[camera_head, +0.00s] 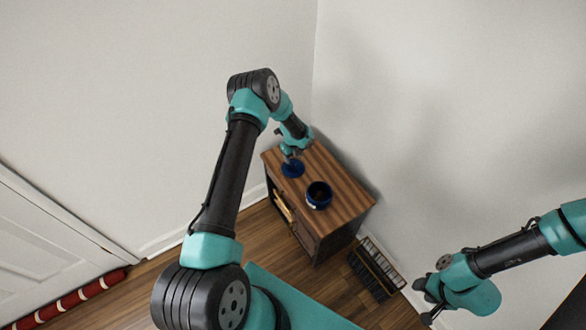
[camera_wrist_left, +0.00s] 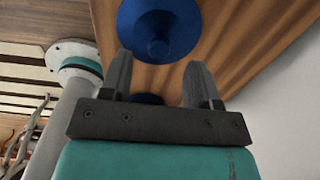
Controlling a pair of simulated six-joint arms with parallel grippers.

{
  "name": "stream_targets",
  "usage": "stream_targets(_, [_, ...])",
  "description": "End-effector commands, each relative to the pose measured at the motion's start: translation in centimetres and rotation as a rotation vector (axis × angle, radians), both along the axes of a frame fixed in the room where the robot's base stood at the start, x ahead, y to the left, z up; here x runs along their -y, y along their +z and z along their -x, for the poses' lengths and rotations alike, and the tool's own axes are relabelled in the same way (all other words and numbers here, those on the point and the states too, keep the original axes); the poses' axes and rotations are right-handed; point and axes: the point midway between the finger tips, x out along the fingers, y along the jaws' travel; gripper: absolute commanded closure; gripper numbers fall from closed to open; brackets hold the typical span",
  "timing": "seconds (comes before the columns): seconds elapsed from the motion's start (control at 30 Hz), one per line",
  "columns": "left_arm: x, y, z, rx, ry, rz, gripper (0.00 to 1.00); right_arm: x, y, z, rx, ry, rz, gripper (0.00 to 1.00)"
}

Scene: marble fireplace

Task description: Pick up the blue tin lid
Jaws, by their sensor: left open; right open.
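The blue tin lid (camera_head: 292,169) lies on the wooden cabinet top (camera_head: 338,180), near its left side. In the left wrist view the lid (camera_wrist_left: 158,22) is a round blue disc with a small knob, just beyond the fingertips. My left gripper (camera_head: 289,154) is open and empty, close above the lid; its two fingers (camera_wrist_left: 160,62) point toward the knob. A blue round tin (camera_head: 318,195), open with a dark inside, stands beside the lid. A blue patch (camera_wrist_left: 147,98) shows between the finger bases, mostly hidden. My right gripper (camera_head: 428,303) is open, away from the cabinet.
The cabinet stands near the room corner, with white walls behind it. A black slatted rack (camera_head: 376,268) is on the floor right of the cabinet. A red-and-white striped roll (camera_head: 70,300) lies along the left wall. The front right of the cabinet top is bare.

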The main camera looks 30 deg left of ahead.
Motion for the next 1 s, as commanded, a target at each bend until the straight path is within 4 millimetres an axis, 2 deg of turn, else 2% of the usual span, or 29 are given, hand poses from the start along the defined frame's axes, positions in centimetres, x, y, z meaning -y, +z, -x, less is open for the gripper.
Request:
stream_targets(0.27, [0.1, -0.6, 0.1, -0.001, 0.000, 0.000, 0.44, 0.0, 0.0, 0.0, 0.000, 0.000, 0.000, 0.57])
stream_targets(0.63, [0.3, -4.9, 0.2, -0.001, 0.000, 0.000, 0.44, 0.0, 0.0, 0.0, 0.000, 0.000, 0.000, 0.57])
stream_targets(1.0, [0.3, -5.2, 0.2, 0.000, 0.000, 0.000, 0.44, 0.0, 0.0, 0.0, 0.000, 0.000, 0.000, 0.57])
